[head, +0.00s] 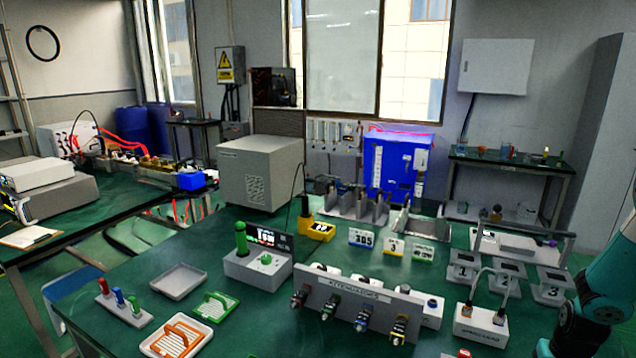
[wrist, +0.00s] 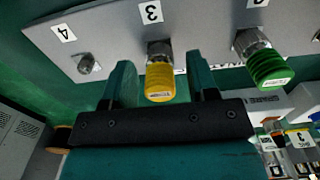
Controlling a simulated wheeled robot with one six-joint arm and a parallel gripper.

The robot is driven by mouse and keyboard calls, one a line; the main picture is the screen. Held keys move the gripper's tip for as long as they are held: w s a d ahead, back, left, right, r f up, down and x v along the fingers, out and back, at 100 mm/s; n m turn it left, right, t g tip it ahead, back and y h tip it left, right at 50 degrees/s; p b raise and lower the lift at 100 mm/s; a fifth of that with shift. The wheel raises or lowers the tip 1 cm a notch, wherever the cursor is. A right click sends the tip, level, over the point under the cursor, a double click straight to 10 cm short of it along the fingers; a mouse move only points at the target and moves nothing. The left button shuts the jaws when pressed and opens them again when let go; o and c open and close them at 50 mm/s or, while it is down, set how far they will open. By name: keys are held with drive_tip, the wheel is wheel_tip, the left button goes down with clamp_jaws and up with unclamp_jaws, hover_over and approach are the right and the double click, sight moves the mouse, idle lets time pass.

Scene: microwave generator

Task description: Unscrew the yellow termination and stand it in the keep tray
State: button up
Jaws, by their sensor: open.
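In the wrist view the yellow termination (wrist: 159,82) sits on the port marked 3 of a grey panel (wrist: 110,32). My gripper (wrist: 163,82) is open, with one teal finger on each side of the yellow termination. I see gaps between the fingers and it, so they look apart from it. A green termination (wrist: 267,66) is on the neighbouring port to the right. The port marked 4 (wrist: 88,63) is a bare metal connector. In the head view my gripper is out of frame. A shallow grey tray (head: 178,282) lies on the bench; I cannot tell whether it is the keep tray.
A long panel of coloured connectors (head: 356,294) stands mid-bench in the head view. A white box with cables (head: 481,325) is near my arm on the right.

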clamp_jaws()
drive_tip(key=shift+r, duration=0.15)
drive_tip(key=shift+r+p, duration=2.15)
drive_tip(key=shift+r, duration=0.75)
